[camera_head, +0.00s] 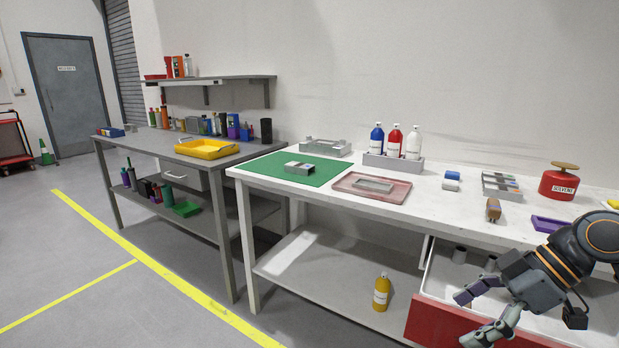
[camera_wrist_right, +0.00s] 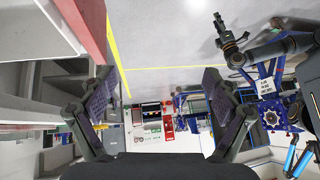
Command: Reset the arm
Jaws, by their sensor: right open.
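My right gripper (camera_head: 467,320) is at the lower right of the head view, in front of the white bench and above the open red-fronted drawer (camera_head: 480,326). Its two fingers are spread, with nothing between them. In the right wrist view the fingers of this gripper (camera_wrist_right: 157,88) stand wide apart, with only distant floor and furniture between them. My left arm is not in the head view. A dark gripper (camera_wrist_right: 229,40) on an arm shows small at the upper right of the wrist view; it looks like my left one, and its jaws are too small to judge.
The white bench (camera_head: 440,205) holds a green mat (camera_head: 265,167) with a grey block, a pink tray (camera_head: 345,188), bottles in a rack, a brown-handled brush (camera_head: 493,209), a purple tray (camera_head: 552,224) and a red solvent can (camera_head: 559,183). A yellow bottle (camera_head: 381,292) stands on the lower shelf.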

